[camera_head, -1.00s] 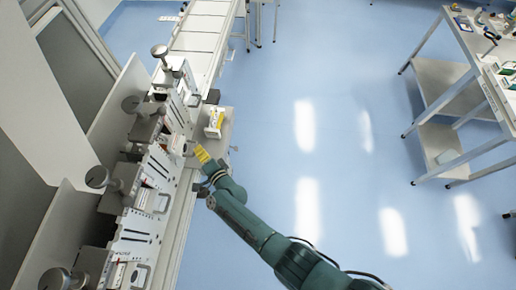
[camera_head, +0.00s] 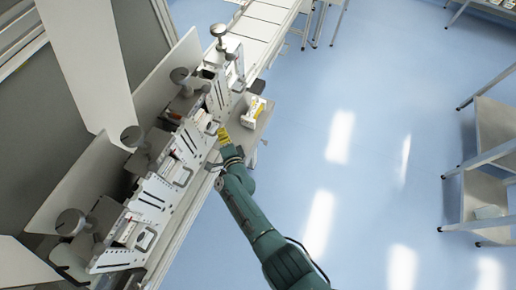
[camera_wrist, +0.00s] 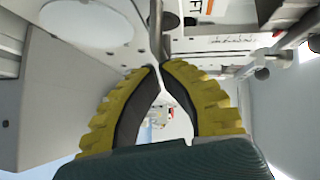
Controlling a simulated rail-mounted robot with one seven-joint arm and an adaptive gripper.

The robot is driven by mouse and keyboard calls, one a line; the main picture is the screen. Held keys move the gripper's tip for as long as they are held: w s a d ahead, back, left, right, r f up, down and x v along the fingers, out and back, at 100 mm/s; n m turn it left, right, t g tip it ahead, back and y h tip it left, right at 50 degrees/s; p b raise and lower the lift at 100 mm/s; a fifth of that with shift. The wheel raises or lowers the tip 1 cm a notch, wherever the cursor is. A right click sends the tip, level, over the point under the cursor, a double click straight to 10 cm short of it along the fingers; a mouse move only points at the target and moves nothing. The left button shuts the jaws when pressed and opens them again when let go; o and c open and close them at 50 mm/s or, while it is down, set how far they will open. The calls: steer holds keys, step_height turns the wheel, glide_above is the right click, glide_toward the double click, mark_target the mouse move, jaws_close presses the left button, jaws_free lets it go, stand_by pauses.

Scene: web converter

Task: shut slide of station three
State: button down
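A row of several similar stations runs along the converter at the left in the head view, each with a pale slotted plate and a grey knob. My gripper (camera_head: 223,135), with yellow ribbed fingers, is at the front of the third station from the near end (camera_head: 203,122). In the wrist view my gripper (camera_wrist: 160,66) has its fingertips nearly together, on either side of a thin grey handle bar (camera_wrist: 156,38). The contact is small in view, but the tips look closed on the bar. How far the slide stands out is hard to tell; no station number is readable.
A small shelf with a white and yellow box (camera_head: 254,112) stands just right of my gripper. A pale conveyor (camera_head: 262,20) runs on behind. A metal rack (camera_head: 490,150) stands at the right. The blue floor between is clear.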

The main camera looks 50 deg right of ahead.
steer(key=s+d+p+v, duration=0.1)
steer(key=p+v, duration=0.5)
steer(key=v, duration=0.7)
steer(key=shift+d+r, duration=0.15)
steer(key=shift+d, duration=0.5)
steer(key=shift+s, duration=0.1)
